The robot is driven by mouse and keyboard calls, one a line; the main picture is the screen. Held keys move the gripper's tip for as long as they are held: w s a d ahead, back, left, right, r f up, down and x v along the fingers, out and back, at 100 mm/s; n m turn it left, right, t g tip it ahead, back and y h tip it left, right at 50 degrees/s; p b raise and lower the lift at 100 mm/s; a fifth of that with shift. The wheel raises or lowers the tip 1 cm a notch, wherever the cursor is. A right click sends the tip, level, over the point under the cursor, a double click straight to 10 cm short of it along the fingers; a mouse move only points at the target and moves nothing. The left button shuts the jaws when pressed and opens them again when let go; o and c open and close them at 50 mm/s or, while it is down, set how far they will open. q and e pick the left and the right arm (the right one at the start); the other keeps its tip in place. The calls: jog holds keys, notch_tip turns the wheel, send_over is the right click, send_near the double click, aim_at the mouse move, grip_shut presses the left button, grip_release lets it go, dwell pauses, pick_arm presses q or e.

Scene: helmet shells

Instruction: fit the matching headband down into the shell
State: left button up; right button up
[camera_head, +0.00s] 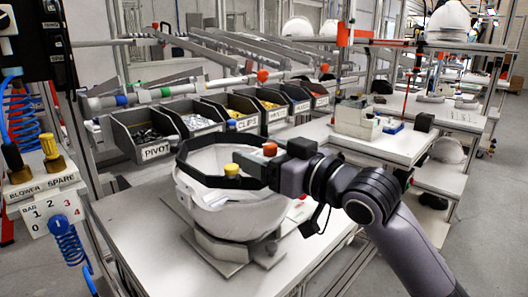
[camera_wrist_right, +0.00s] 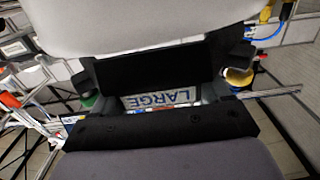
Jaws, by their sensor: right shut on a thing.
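The white helmet shell (camera_head: 235,218) sits open side up on a grey stand on the table in the head view. The black headband (camera_head: 212,182) is a ring at the shell's opening, close to its rim. I cannot tell how deep it sits or whether it touches the rim. My right gripper (camera_head: 262,166) comes from the right and is shut on the near right part of the headband. In the right wrist view, the black band (camera_wrist_right: 152,62) lies between the fingers, with the pale shell (camera_wrist_right: 160,22) above it. A "LARGE" label (camera_wrist_right: 158,100) shows upside down. My left gripper is not in view.
Dark parts bins (camera_head: 150,143) stand in a row behind the shell. A yellow cap (camera_head: 232,170) and a red cap (camera_head: 270,149) show near my gripper. A blower and spare panel (camera_head: 45,190) is at left. A second white bench (camera_head: 395,143) stands at right.

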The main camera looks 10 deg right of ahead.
jog(key=shift+p, duration=0.7)
dwell(0.9)
jog(key=shift+f+b, duration=0.65)
jog(key=shift+f, duration=0.9)
jog(key=o, duration=1.1)
jog(key=shift+c, duration=0.2)
jog(key=shift+s+d, duration=0.35)
jog(key=shift+s, duration=0.1)
jog(key=b+v, duration=0.1)
jog(key=v, duration=0.5)
